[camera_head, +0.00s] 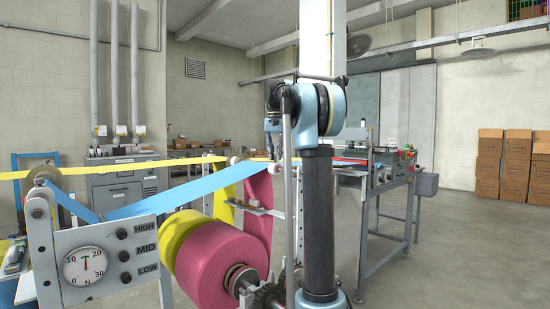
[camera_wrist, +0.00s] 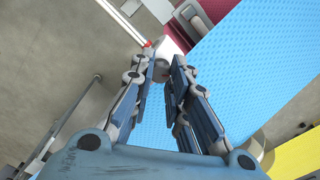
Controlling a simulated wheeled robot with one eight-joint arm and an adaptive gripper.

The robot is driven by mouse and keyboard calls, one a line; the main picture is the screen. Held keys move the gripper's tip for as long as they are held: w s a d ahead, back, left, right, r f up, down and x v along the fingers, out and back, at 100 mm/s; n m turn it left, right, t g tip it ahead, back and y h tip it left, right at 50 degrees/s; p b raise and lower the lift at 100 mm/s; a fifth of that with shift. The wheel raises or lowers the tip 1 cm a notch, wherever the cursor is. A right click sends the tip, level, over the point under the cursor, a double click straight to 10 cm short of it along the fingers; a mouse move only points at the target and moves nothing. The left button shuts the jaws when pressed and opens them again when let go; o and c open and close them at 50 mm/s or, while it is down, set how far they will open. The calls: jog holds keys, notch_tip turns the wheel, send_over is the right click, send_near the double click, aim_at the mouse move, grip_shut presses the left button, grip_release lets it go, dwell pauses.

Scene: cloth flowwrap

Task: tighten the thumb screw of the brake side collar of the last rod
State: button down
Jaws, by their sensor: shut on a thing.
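In the head view my gripper (camera_head: 272,135) hangs, fingers down, at the far upper end of the sloping blue web (camera_head: 180,192), by the last rod. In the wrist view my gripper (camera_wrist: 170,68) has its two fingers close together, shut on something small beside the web. A pale round rod end (camera_wrist: 170,46) shows just beyond the fingertips. The collar and its thumb screw are too small and too covered by the fingers to make out. The blue web also fills the right of the wrist view (camera_wrist: 250,65).
A yellow web (camera_head: 100,169) runs above the blue one. Large pink (camera_head: 215,265) and yellow rolls hang below. A dial panel (camera_head: 100,265) stands at front left. A machine table (camera_head: 380,175) stands behind at right. Open floor lies at right, before stacked cartons (camera_head: 503,165).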

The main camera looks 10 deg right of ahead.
jog(key=shift+d+m, duration=0.15)
jog(key=shift+m, duration=0.95)
jog(key=c, duration=1.5)
grip_release()
jog(key=shift+w, duration=0.1)
jog(key=shift+r, duration=0.3)
notch_tip(320, 180, up, 11)
jog(key=shift+r, duration=0.15)
